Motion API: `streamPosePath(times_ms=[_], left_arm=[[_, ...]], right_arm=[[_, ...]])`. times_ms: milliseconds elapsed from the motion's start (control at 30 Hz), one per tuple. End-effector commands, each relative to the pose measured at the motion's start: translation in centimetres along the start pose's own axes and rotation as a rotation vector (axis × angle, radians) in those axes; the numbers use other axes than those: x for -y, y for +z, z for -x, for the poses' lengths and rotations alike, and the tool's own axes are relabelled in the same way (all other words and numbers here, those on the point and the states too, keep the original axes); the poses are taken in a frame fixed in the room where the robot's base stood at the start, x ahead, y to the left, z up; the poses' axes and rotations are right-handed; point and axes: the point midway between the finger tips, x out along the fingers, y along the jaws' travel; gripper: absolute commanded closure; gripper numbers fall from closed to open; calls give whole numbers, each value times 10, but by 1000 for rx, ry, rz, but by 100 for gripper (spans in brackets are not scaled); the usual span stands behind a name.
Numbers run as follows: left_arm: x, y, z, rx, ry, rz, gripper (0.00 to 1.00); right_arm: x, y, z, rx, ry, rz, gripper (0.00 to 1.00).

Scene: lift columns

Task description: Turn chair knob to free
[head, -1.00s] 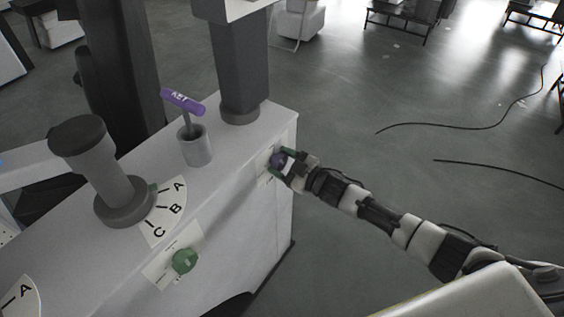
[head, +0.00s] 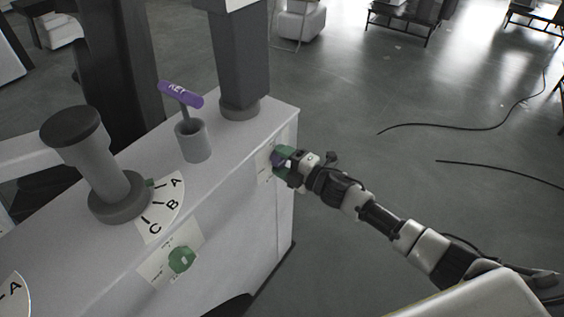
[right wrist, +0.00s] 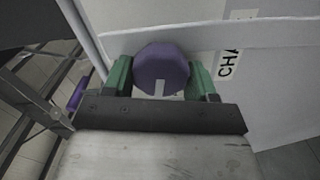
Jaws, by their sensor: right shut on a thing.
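A purple knob (right wrist: 162,68) with a pale mark on its face sits on a white label plate, partly lettered "CH" (right wrist: 228,64), in the right wrist view. My right gripper (right wrist: 161,78) is shut on the purple knob, one green fingertip on each side. In the head view the knob is mostly hidden by my right gripper (head: 282,158), at the right end of the cabinet's front face. The pale mark points down toward the gripper in the wrist view. The full label wording is hidden. My left gripper is not in view.
The white cabinet (head: 235,225) also bears a green knob (head: 181,259), a lever with a lettered A-B-C dial (head: 166,208), and a purple-handled key (head: 181,94) in a grey cup (head: 194,141). Cables (head: 470,118) lie on the open floor at right.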

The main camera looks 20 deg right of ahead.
Motion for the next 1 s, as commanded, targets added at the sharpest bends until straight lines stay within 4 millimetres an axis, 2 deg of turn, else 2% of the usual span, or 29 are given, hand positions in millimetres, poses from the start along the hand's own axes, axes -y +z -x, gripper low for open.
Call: streamPosePath(times_ms=[400, 967, 1000], left_arm=[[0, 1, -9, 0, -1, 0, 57], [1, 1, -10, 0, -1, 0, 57], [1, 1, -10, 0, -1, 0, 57]], right_arm=[[2, 0, 0, 0, -1, 195, 67], [3, 0, 1, 0, -3, 226, 66], [3, 0, 1, 0, -3, 226, 40]])
